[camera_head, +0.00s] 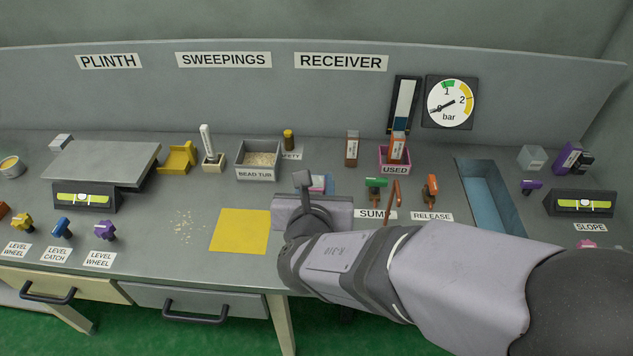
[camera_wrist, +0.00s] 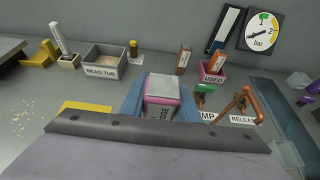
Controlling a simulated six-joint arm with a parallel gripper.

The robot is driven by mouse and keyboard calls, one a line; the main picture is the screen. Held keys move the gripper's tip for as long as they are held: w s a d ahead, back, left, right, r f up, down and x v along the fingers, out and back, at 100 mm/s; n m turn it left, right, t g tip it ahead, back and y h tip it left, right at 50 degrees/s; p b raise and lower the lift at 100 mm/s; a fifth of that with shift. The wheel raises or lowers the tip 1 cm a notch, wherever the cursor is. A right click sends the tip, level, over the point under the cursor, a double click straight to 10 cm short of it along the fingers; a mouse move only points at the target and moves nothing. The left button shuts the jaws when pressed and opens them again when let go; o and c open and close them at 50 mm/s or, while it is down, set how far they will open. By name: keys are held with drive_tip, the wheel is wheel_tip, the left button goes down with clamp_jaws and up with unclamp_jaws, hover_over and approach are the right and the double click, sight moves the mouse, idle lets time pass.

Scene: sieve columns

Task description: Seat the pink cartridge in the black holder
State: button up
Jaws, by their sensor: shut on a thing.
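The pink cartridge (camera_wrist: 163,88), with a pale grey top face and pink edges, sits between the two blue fingers of my gripper (camera_wrist: 162,96) in the wrist view. The fingers are shut on it. In the head view only a small pink and white part of the cartridge (camera_head: 317,183) shows beyond my wrist, so I cannot tell its height above the bench. I cannot clearly make out the black holder. A small black object (camera_head: 584,161) stands at the far right beside a purple and white block (camera_head: 567,159), but I cannot tell whether it is the holder.
The bead tub (camera_head: 257,174) stands behind and left of my gripper. The pink USED bin (camera_head: 394,168) holds an orange-brown cartridge. Green (camera_head: 376,190) and orange (camera_head: 431,191) valves and an upright copper handle stand close on the right. A blue trough (camera_head: 485,195) lies beyond. A yellow mat (camera_head: 240,231) lies clear.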

drive_tip(key=shift+f+b, duration=2.55)
drive_tip(key=shift+f, duration=0.2)
drive_tip(key=shift+f+b, duration=2.4)
drive_tip(key=shift+b, duration=0.25)
drive_tip(key=o, duration=1.2)
drive_tip(key=shift+r, duration=0.1)
drive_tip(key=p+v, duration=0.1)
drive_tip(key=v, duration=0.4)
drive_tip(key=shift+s, duration=0.15)
drive_tip(key=shift+b+v, duration=0.55)
drive_tip(key=shift+v, duration=0.5)
drive_tip(key=shift+r, duration=0.1)
